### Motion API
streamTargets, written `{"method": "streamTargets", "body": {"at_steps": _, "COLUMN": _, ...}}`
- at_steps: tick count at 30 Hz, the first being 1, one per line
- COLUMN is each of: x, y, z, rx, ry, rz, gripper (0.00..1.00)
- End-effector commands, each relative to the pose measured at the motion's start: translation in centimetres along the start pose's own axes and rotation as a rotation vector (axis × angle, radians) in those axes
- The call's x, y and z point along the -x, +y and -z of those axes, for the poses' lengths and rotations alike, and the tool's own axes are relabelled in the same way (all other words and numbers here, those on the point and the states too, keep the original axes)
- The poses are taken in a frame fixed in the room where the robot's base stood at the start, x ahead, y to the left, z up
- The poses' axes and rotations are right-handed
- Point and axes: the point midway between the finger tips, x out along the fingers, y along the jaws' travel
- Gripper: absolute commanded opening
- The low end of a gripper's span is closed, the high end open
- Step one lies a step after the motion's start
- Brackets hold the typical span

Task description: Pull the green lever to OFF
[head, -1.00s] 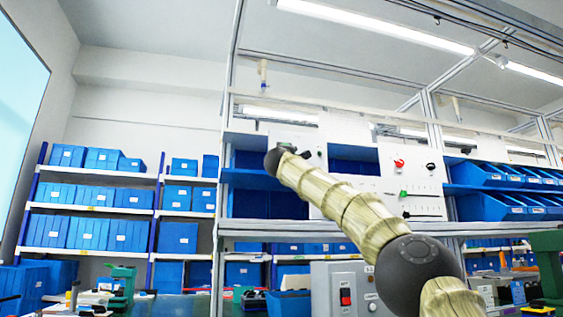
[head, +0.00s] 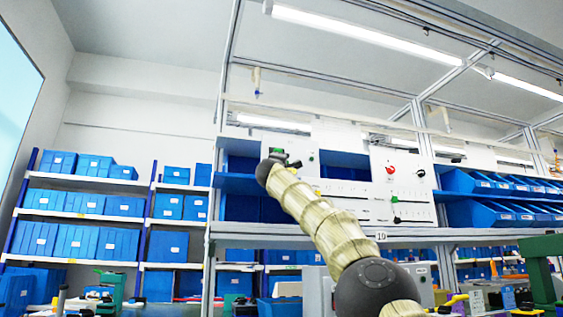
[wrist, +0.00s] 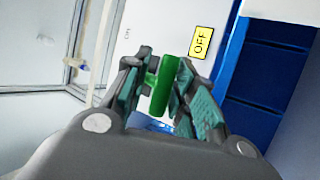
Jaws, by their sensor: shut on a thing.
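The green lever (wrist: 164,86) stands between the fingers of my gripper (wrist: 162,92) in the wrist view, and the fingers are shut on it. A yellow OFF label (wrist: 201,42) is on the white panel just beyond the lever, to its upper right. In the head view my gripper (head: 284,158) is small and dark, up against a white panel (head: 300,143) at the left of the rack. There my gripper and wrist hide most of the lever.
A second white panel (head: 405,168) to the right carries a red knob (head: 391,171), a black knob (head: 420,173) and another green handle (head: 395,199). Blue bins (head: 490,180) fill the shelves around. In the wrist view a dark blue shelf (wrist: 268,75) lies right of the panel.

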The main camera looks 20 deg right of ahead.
Motion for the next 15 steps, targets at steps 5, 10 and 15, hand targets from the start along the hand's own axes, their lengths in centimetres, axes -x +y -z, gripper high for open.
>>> {"method": "streamTargets", "body": {"at_steps": 5, "x": -0.19, "y": -0.17, "z": -0.25, "rx": 0.002, "ry": -0.002, "rz": 0.002, "gripper": 0.42}}
{"method": "streamTargets", "body": {"at_steps": 10, "x": -0.11, "y": -0.10, "z": -0.14, "rx": 0.001, "ry": -0.001, "rz": 0.001, "gripper": 0.42}}
{"method": "streamTargets", "body": {"at_steps": 15, "x": -0.03, "y": -0.08, "z": 0.07, "rx": 0.000, "ry": 0.001, "rz": 0.001, "gripper": 0.42}}
